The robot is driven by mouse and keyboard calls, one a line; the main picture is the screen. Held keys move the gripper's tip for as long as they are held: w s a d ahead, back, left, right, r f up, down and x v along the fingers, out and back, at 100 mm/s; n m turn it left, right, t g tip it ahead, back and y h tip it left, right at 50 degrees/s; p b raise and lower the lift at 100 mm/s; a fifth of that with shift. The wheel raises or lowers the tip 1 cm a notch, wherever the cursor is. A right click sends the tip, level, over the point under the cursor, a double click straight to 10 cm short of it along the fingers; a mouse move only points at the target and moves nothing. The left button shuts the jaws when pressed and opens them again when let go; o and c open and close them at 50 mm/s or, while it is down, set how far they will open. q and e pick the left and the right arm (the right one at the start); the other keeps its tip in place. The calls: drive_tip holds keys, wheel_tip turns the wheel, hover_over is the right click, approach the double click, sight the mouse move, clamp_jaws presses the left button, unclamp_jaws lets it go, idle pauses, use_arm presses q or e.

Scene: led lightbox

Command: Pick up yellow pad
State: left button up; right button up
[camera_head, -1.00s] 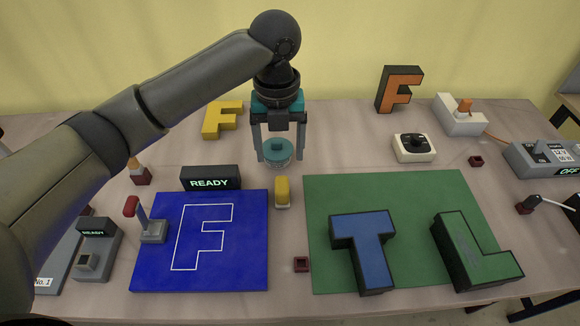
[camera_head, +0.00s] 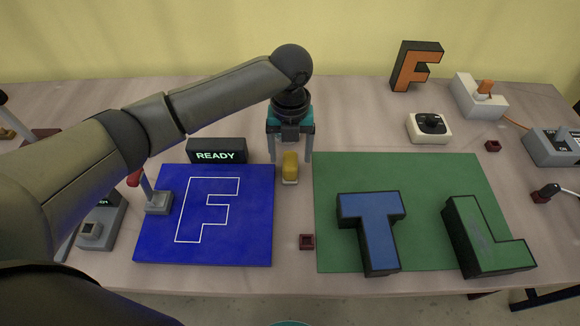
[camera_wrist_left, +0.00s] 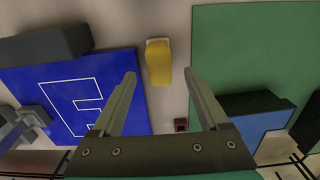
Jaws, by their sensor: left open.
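The yellow pad (camera_head: 290,164) is a small upright yellow block on a light base, on the table between the blue and green mats. My left gripper (camera_head: 290,158) is open, its two fingers pointing down on either side of the pad in the head view. In the left wrist view the pad (camera_wrist_left: 158,62) appears between and just beyond the open fingertips (camera_wrist_left: 160,74). I cannot tell whether the fingers are level with the pad. Nothing is held. My right gripper does not show.
A blue mat (camera_head: 255,245) with a white F outline lies left of the pad, a black READY display (camera_head: 216,151) behind it. A green mat (camera_head: 430,170) right of it carries a blue T (camera_head: 368,222). A small dark red block (camera_head: 307,242) sits in front.

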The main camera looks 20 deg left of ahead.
sight(290, 159)
use_arm(q)
drive_tip(key=f, duration=0.4)
drive_tip(key=shift+w+a+b, duration=0.1)
drive_tip(key=shift+w+b, duration=0.1)
drive_tip(key=shift+b, duration=0.1)
drive_tip(key=shift+r, duration=0.1)
clamp_jaws()
